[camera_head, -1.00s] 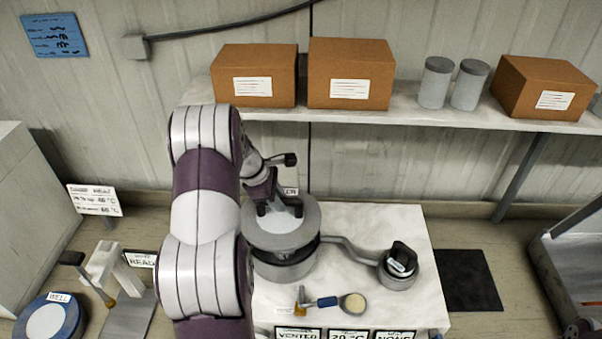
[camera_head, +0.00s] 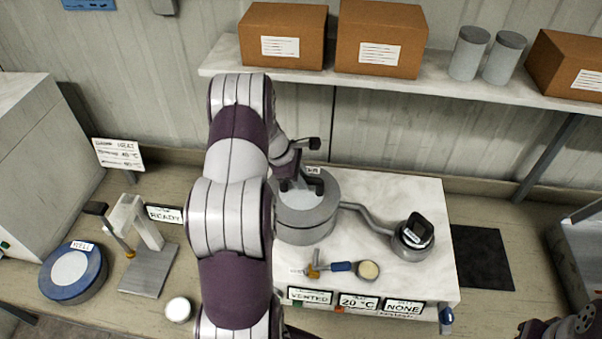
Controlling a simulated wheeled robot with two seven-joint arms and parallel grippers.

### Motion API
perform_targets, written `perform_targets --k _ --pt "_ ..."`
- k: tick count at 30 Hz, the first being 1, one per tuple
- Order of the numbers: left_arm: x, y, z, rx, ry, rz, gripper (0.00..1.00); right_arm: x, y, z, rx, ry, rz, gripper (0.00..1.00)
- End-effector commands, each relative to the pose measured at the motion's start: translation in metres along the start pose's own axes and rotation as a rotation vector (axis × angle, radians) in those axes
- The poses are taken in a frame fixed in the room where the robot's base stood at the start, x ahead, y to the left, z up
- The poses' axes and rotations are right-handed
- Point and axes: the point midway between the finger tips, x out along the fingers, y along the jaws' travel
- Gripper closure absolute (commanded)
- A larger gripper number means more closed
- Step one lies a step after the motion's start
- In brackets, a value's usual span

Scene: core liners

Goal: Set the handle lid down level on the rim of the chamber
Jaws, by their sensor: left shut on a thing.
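The handle lid (camera_head: 325,201) is a grey disc with a paler centre. It lies over the mouth of the chamber (camera_head: 305,232), a grey round vessel on the white bench. My left gripper (camera_head: 302,187) points down at the middle of the lid and is shut on its handle, which is mostly hidden by the fingers. The lid looks about level and lined up with the chamber. I cannot tell whether it touches the rim all round. My left arm hides the left side of both. Part of my right arm shows at the bottom right corner; its jaws are not clear.
A pipe joins the chamber to a small round gauge unit (camera_head: 411,243). A blue-handled tool (camera_head: 342,267) lies in front. Display signs (camera_head: 358,302) line the bench's front edge. A shelf (camera_head: 460,88) with boxes and canisters runs behind. A blue-rimmed disc (camera_head: 73,271) stands left.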

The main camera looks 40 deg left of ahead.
Motion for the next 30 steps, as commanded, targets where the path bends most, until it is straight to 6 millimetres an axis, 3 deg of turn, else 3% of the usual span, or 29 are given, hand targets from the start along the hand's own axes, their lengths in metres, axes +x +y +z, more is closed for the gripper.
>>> perform_targets --k 27,28,30 --pt "0.009 -0.001 -0.004 0.001 0.000 0.003 1.00 0.010 0.000 0.001 0.000 0.000 0.000 0.57" --pt "0.009 -0.001 -0.004 0.001 0.000 0.003 0.65 0.009 0.000 0.001 0.000 0.000 0.000 0.57" --pt "0.009 -0.001 -0.004 0.001 0.000 0.003 0.45 0.009 0.000 0.001 0.000 0.000 0.000 0.57"
